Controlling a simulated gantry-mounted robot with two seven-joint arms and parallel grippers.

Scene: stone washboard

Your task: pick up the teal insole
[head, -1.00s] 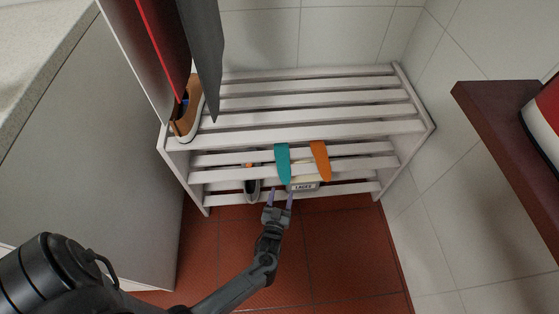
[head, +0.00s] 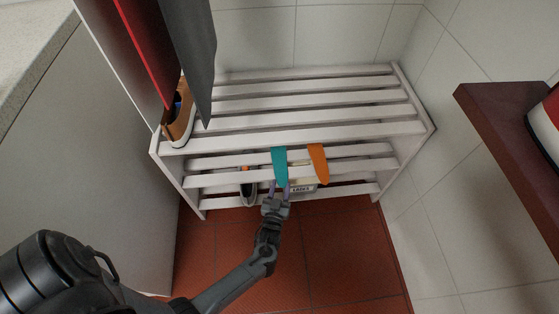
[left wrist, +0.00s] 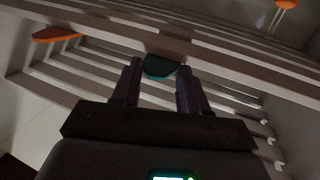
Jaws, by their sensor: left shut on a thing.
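The teal insole (head: 280,165) hangs over a slat of the white rack's lower shelf, its near end pointing down toward me. My left gripper (head: 275,190) is at that near end, shut on the insole. In the left wrist view the insole's end (left wrist: 159,67) shows between the two fingertips of the left gripper (left wrist: 157,72). An orange insole (head: 318,163) lies just right of the teal one, and it also shows in the left wrist view (left wrist: 56,34). My right gripper is not in view.
The white slatted rack (head: 300,135) stands against the tiled wall. A brown shoe (head: 180,118) sits on its top left, with grey and red hanging things above. A dark red shelf (head: 510,130) juts in at right.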

